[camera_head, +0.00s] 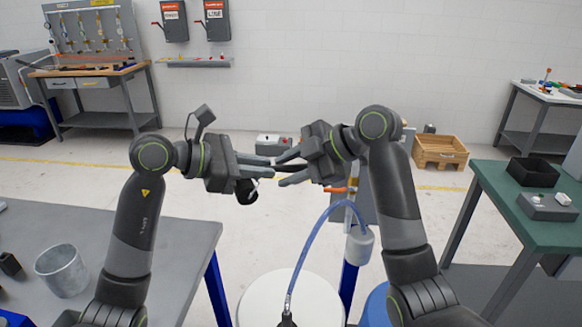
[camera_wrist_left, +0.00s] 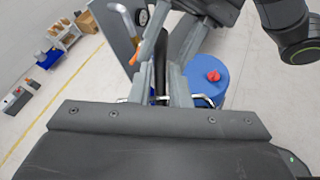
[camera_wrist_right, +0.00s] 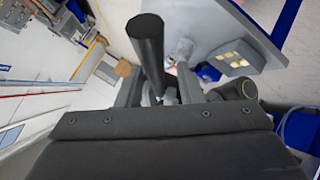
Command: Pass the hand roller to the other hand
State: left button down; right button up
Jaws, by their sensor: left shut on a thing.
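The hand roller has a dark handle (camera_head: 287,168) that spans the small gap between my two grippers, and a black cylindrical roller head (camera_head: 247,190) below the left fingers. My left gripper (camera_head: 258,170) is shut on the roller. In the left wrist view the dark handle (camera_wrist_left: 160,68) points away between the fingers. My right gripper (camera_head: 292,169) faces the left one, its fingers apart above and below the handle's end. In the right wrist view the black roller head (camera_wrist_right: 147,45) stands out ahead of the fingers (camera_wrist_right: 158,92). Contact of the right fingers with the handle cannot be told.
A grey table (camera_head: 180,240) with a metal cup (camera_head: 62,270) is at left. A green table (camera_head: 490,185) is at right. A white drum top (camera_head: 290,300) with a blue hose (camera_head: 310,240) stands below the grippers. A wooden crate (camera_head: 440,152) is farther back on the floor.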

grip_shut()
pick_arm(q)
jog(key=c, duration=1.3)
grip_release()
